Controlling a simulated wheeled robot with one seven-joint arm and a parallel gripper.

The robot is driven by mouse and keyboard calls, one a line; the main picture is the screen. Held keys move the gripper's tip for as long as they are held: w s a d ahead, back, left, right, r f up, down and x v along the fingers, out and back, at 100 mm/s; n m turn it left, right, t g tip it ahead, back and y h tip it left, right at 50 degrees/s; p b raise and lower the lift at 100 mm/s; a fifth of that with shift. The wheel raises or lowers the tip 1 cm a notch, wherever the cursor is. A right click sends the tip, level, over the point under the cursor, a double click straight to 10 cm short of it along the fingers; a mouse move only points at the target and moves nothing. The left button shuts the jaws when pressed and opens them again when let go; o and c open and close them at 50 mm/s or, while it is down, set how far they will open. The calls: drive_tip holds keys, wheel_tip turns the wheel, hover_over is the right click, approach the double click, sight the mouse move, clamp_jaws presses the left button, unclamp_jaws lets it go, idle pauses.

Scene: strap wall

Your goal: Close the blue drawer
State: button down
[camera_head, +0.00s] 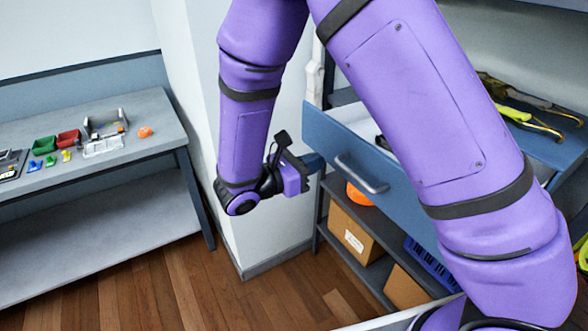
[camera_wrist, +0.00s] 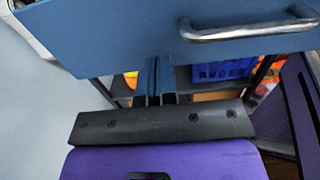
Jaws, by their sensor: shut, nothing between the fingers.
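The blue drawer (camera_head: 344,158) stands pulled out from the unit at the right in the head view, with a silver bar handle (camera_head: 361,175) on its front. My arm hides part of it. In the wrist view the drawer front (camera_wrist: 120,35) fills the top, and its handle (camera_wrist: 250,28) is at the upper right. My gripper (camera_head: 314,163) is shut and empty at the left end of the drawer front. In the wrist view the fingers (camera_wrist: 157,75) lie together just below the drawer's lower edge, left of the handle. I cannot tell whether they touch it.
Below the drawer, shelves hold cardboard boxes (camera_head: 354,234), a blue crate (camera_head: 430,262) and an orange item (camera_head: 358,197). A grey workbench (camera_head: 150,108) with small bins stands left. A pale wall corner (camera_head: 205,100) stands behind my gripper.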

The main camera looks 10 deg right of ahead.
sight(338, 153)
drive_tip(key=shift+x, duration=2.25)
